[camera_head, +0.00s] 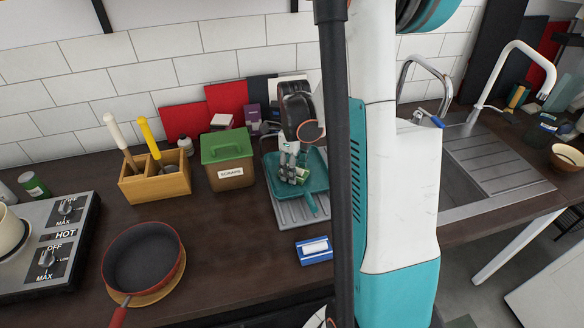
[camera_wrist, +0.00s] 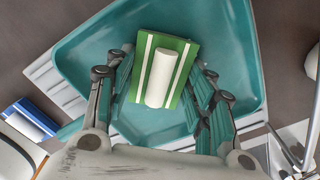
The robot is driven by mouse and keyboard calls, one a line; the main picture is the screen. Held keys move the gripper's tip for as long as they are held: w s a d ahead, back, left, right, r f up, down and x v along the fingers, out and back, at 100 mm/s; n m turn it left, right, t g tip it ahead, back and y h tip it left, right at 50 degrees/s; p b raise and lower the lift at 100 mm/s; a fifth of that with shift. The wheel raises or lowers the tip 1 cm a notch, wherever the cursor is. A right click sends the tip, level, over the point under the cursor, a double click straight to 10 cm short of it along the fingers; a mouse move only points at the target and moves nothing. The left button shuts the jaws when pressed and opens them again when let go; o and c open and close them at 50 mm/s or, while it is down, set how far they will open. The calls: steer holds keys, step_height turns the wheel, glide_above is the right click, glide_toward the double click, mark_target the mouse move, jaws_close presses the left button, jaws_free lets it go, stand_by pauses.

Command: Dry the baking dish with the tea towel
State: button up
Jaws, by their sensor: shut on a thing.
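The teal baking dish (camera_head: 316,172) sits on a grey ribbed drainer (camera_head: 290,212) on the counter, right of a green bin. It fills much of the wrist view (camera_wrist: 85,62). My gripper (camera_head: 290,172) points down into the dish. In the wrist view my gripper (camera_wrist: 163,85) has its fingers on either side of a green cloth with white stripes (camera_wrist: 188,62), which I take as the tea towel, and is shut on it. A white roll-shaped part runs along the towel's middle. The towel lies over the dish's floor; I cannot tell whether it touches. Small light specks show near the towel.
A green bin labelled scraps (camera_head: 228,165) and a wooden utensil box (camera_head: 155,182) stand left of the dish. A blue and white item (camera_head: 314,250) lies in front. A frying pan (camera_head: 143,258) and hob (camera_head: 60,240) are further left. The sink (camera_head: 460,190) is right.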

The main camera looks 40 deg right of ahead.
steer(key=shift+s+d+f, duration=0.1)
steer(key=shift+s+d, duration=0.25)
steer(key=shift+d, duration=0.4)
steer(key=shift+s+d, duration=0.35)
steer(key=shift+d, duration=0.35)
steer(key=shift+a+b, duration=0.1)
steer(key=shift+b, duration=0.2)
steer(key=shift+w+a, duration=0.45)
steer(key=shift+a, duration=0.35)
steer(key=shift+w+a, duration=0.4)
steer(key=shift+a, duration=0.4)
steer(key=shift+w+d, duration=0.15)
steer(key=shift+w, duration=0.05)
steer(key=shift+s+d+b, duration=0.15)
steer(key=shift+s+d, duration=0.25)
steer(key=shift+d, duration=0.45)
steer(key=shift+s+d+b, duration=0.15)
steer(key=shift+s+d, duration=0.2)
steer(key=shift+d, duration=0.5)
steer(key=shift+a, duration=0.1)
